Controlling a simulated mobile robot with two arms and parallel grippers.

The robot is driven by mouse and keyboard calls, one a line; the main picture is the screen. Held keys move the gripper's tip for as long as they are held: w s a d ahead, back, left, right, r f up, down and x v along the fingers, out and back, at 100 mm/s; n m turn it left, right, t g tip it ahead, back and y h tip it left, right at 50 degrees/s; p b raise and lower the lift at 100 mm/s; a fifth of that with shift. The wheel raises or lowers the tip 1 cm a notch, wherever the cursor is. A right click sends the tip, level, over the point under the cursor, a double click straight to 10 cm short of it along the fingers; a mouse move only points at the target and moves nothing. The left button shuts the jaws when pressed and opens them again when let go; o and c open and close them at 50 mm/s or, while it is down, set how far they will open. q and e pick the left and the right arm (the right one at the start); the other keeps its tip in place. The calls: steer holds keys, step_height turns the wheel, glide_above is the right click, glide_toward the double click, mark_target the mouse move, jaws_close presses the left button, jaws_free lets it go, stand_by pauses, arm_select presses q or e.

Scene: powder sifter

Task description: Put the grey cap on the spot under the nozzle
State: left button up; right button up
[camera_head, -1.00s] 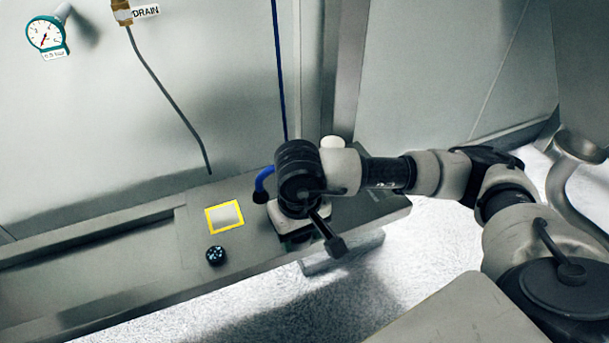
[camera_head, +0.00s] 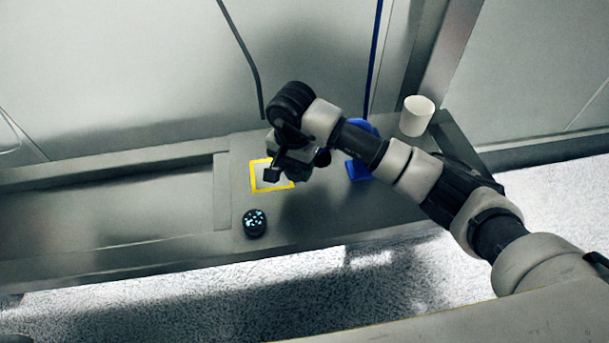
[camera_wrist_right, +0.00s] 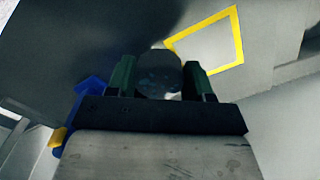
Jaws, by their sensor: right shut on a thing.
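My right gripper (camera_head: 290,162) is over the right part of the yellow-framed spot (camera_head: 256,181) on the grey bench, with the wrist hiding its fingertips in the head view. In the right wrist view, its green-edged fingers (camera_wrist_right: 160,82) are shut on the dark grey round cap (camera_wrist_right: 158,70). The yellow frame (camera_wrist_right: 238,38) shows just beyond and to the right of the cap there. The thin dark nozzle tube (camera_head: 250,65) hangs down, its lower end just above and behind the spot. The cap is hidden in the head view. My left gripper is out of view.
A black round piece with pale blue specks (camera_head: 254,223) sits on the bench in front of the spot. A blue object (camera_head: 358,170) and a white cup (camera_head: 416,117) stand to the right. The bench left of the spot is bare.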

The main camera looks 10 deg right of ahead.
mark_target(295, 189)
step_height(295, 189, down, 5)
steer(key=shift+r, duration=0.1)
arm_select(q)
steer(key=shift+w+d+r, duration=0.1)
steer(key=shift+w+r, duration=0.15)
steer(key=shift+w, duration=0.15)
arm_select(e)
steer(key=shift+f, duration=0.2)
steer(key=shift+f, duration=0.1)
steer(key=o, duration=0.7)
steer(key=shift+o, duration=1)
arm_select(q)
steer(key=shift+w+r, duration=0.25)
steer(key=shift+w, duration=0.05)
